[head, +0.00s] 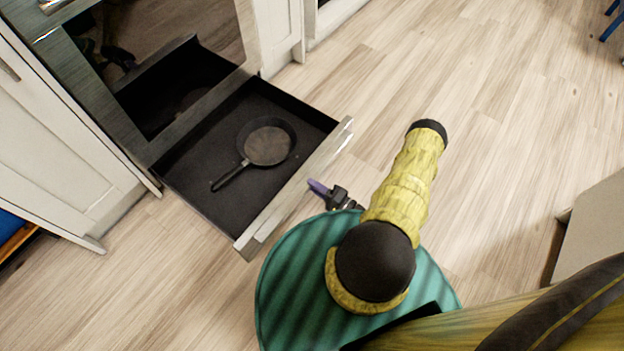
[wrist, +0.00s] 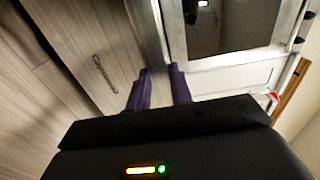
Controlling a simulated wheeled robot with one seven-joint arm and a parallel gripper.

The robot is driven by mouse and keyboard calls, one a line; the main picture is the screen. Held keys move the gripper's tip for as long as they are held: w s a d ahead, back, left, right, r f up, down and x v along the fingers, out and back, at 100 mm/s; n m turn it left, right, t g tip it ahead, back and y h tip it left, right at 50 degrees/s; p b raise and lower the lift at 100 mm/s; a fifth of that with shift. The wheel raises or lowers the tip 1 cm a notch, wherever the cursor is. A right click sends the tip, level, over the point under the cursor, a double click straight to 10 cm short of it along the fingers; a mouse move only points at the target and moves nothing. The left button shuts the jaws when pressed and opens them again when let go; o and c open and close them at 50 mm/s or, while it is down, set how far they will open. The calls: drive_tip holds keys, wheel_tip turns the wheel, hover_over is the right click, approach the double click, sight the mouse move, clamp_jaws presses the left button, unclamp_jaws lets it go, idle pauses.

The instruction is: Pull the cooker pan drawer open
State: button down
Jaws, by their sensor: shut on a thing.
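The cooker pan drawer (head: 205,150) stands pulled well out from under the cooker in the head view. Its dark tray holds a round black frying pan (head: 267,146), handle toward the lower left. The metal drawer front (head: 290,192) faces my base. My gripper (head: 318,187) is at the outer side of this front, its purple fingers shut on the drawer handle. In the wrist view, the two purple fingers (wrist: 160,72) reach to a metal strip; the exact grip between them is partly hidden.
The cooker's dark glass door (head: 170,45) is above the drawer. White cabinets (head: 60,150) flank the cooker. Wooden floor (head: 500,100) is open to the right. A pale box-like piece (head: 595,230) stands at the right edge.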

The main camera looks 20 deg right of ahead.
drive_tip(key=shift+s+d+f, duration=0.15)
drive_tip(key=shift+s+f, duration=0.1)
drive_tip(key=shift+f, duration=0.1)
drive_tip(key=c, duration=1.3)
unclamp_jaws()
drive_tip(key=shift+w+r, duration=0.1)
drive_tip(key=shift+d, duration=0.1)
